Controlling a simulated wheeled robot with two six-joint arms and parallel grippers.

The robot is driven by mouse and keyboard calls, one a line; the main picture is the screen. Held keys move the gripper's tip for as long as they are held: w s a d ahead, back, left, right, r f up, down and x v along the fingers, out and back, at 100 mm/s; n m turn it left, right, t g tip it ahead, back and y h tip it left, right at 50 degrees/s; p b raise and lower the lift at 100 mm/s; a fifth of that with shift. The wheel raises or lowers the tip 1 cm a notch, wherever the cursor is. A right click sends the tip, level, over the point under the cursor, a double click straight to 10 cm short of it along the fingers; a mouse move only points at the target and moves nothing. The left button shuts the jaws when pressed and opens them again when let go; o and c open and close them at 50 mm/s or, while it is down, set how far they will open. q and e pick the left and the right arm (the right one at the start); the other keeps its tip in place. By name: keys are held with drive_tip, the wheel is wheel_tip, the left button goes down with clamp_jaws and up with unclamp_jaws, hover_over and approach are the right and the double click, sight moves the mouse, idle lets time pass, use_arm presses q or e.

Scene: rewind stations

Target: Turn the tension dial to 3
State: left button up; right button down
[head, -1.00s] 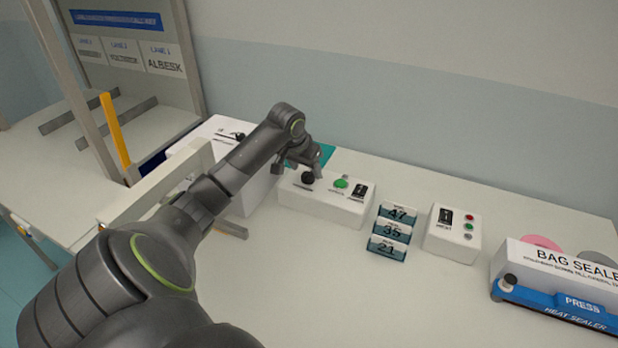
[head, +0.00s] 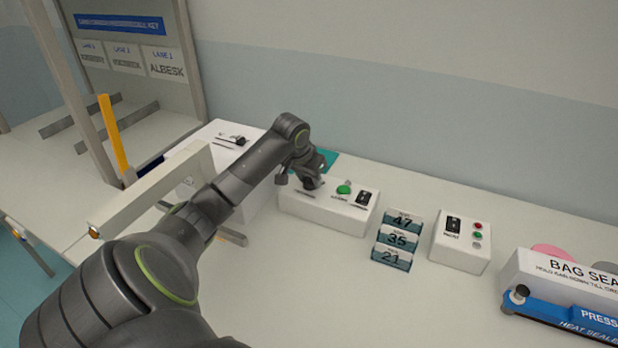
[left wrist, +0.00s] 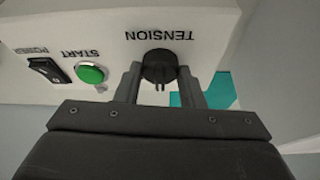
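The tension dial (left wrist: 160,66) is a round black knob on the white control box (left wrist: 60,15), beside the printed word TENSION. My left gripper (left wrist: 159,70) is at the dial, with one finger on each side of it. The fingers are very close to its sides; I cannot tell whether they press on it. In the head view, my left gripper (head: 312,184) comes down over the left part of the control box (head: 330,212) and hides the dial. The dial's scale and setting cannot be read. My right gripper is not in view.
A green START button (head: 344,189) and a black power switch (head: 366,198) sit right of the dial. Numbered cards (head: 397,240), a small switch box (head: 460,240) and the bag sealer (head: 565,285) stand farther right. The table front is clear.

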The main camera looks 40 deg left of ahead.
use_arm(q)
drive_tip(key=shift+c, duration=0.9)
drive_tip(key=shift+r+m+h+p, duration=0.3)
drive_tip(key=shift+m+p, duration=0.6)
drive_tip(key=shift+p, duration=0.45)
drive_tip(key=shift+a+f+m+h+p, duration=0.1)
drive_tip(key=shift+m+h+p, duration=0.2)
drive_tip(key=shift+m+p, duration=0.5)
drive_tip(key=shift+m+h+p, duration=0.3)
drive_tip(key=shift+m+p, duration=0.05)
drive_tip(key=shift+m, duration=0.45)
drive_tip(key=shift+a+f+m+h, duration=0.1)
drive_tip(key=shift+m+h, duration=0.3)
drive_tip(key=shift+m, duration=0.4)
drive_tip(key=shift+w+m+g+h, duration=0.1)
drive_tip(key=shift+m+g+h, duration=0.25)
drive_tip(key=shift+m, duration=0.75)
drive_tip(key=o, duration=1)
drive_tip(key=shift+f, duration=0.1)
